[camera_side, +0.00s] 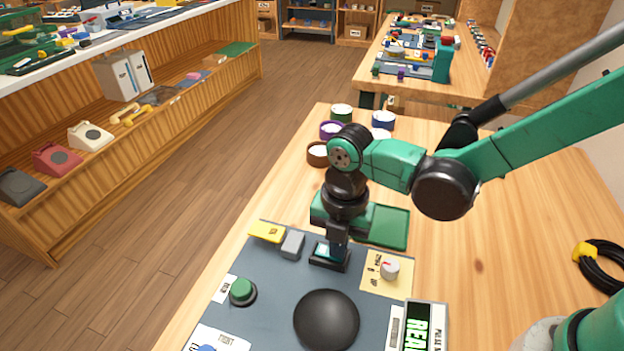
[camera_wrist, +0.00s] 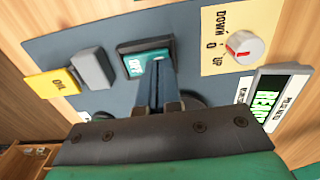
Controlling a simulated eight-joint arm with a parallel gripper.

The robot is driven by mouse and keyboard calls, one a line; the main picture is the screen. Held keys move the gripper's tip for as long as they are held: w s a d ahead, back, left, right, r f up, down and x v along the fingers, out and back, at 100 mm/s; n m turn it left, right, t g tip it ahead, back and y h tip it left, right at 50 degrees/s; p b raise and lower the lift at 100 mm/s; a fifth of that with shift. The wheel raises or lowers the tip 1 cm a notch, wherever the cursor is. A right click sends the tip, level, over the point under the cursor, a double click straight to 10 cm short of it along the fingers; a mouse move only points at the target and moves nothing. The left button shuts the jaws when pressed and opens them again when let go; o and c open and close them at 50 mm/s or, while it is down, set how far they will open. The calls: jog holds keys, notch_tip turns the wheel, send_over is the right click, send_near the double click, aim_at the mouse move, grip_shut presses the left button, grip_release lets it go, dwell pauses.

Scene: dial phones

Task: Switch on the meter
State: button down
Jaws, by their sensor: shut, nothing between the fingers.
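A dark control panel (camera_side: 270,285) lies on the wooden table. My gripper (camera_side: 336,250) is shut and empty, pointing down at a black-framed rocker switch (camera_side: 323,260) with a lit teal face. In the wrist view the gripper's fingertips (camera_wrist: 158,62) are at the right part of the teal face (camera_wrist: 138,65), which bears white lettering, perhaps "OFF". I cannot tell whether they touch or press it. The fingers hide part of the switch. A meter display (camera_side: 418,326) at the panel's right edge shows green letters starting "REA"; it also shows in the wrist view (camera_wrist: 266,100).
Beside the switch are a grey block (camera_side: 292,245), a yellow tag (camera_side: 267,232) and a white knob (camera_side: 389,268) on a yellow plate. A green button (camera_side: 242,291) and black dome (camera_side: 326,320) are nearer. A green tray (camera_side: 388,226) lies behind; coiled black cable (camera_side: 603,265) lies right.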

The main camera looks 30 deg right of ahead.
jog(key=shift+s+d+f+t+y, duration=0.15)
jog(key=shift+d+f+t+y, duration=0.05)
jog(key=shift+f+t+y, duration=0.25)
dwell(0.4)
jog(key=shift+w+a+r, duration=0.2)
jog(key=shift+w+a, duration=0.35)
jog(key=shift+a, duration=0.05)
notch_tip(320, 180, up, 14)
jog(key=s+d, duration=0.3)
jog(key=d+f+m+t, duration=0.1)
jog(key=d+m+t, duration=0.2)
jog(key=m, duration=1)
jog(key=d+f+m+t+h, duration=0.1)
jog(key=d+m+t, duration=0.2)
jog(key=d+m, duration=0.7)
jog(key=m, duration=0.4)
jog(key=shift+s+d+f, duration=0.15)
jog(key=shift+s, duration=0.15)
